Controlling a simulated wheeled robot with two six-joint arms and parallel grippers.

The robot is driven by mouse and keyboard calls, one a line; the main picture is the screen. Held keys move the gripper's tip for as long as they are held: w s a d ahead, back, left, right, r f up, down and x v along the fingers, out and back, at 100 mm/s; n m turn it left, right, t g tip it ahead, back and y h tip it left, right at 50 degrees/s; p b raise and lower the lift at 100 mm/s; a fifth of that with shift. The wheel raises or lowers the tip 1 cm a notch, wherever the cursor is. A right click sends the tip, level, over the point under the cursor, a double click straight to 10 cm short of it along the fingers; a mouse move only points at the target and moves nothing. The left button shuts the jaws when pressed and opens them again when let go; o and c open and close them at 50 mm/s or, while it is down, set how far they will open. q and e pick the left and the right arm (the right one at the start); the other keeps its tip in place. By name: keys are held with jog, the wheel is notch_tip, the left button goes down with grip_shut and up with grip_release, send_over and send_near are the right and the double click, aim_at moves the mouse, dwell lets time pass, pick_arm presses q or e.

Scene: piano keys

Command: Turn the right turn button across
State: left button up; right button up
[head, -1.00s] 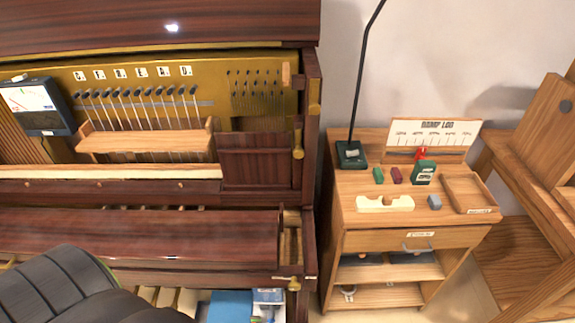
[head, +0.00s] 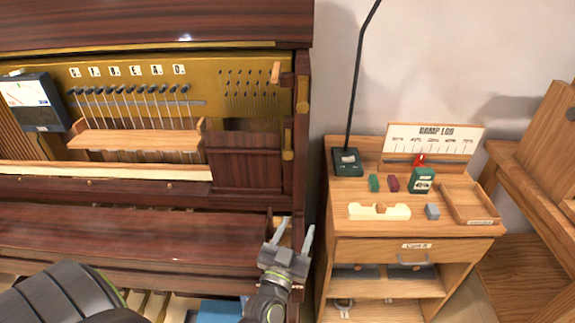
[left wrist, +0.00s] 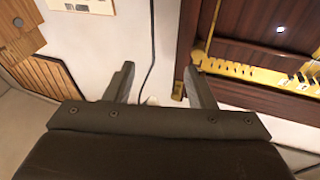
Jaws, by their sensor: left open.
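The piano's right cheek post carries a brass-coloured fitting (head: 302,94) high up and another brass-coloured piece (head: 288,156) beside the dark panel. A small light-wood block (head: 275,73) stands at the plate's upper right edge. I cannot tell for sure which of these is the right turn button. My left gripper (head: 295,236) is open and empty, pointing up in front of the piano's lower right corner. It hides the brass piece at that corner. In the left wrist view, its two fingers (left wrist: 160,85) are apart with nothing between them. My right gripper is not in view.
A wooden cabinet (head: 345,222) stands right of the piano, holding small blocks, a tray (head: 466,204) and a lamp base (head: 346,162). A narrow gap separates it from the piano. A meter (head: 33,103) sits at the piano's left.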

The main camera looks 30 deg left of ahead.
pick_arm(q)
jog(key=a+n+y, duration=0.2)
jog(key=n+y, duration=0.1)
jog(key=y, duration=0.1)
jog(key=n+y+p, duration=0.2)
jog(key=y+p, duration=0.1)
jog(key=p, duration=0.1)
send_near(288, 158)
jog(key=shift+g, duration=0.3)
jog(key=x, duration=0.7)
jog(key=shift+s+d+r, duration=0.1)
jog(key=shift+s+r, duration=0.05)
jog(key=shift+r, duration=0.2)
jog(key=shift+x, duration=0.8)
jog(key=shift+f, duration=0.1)
jog(key=c, duration=1)
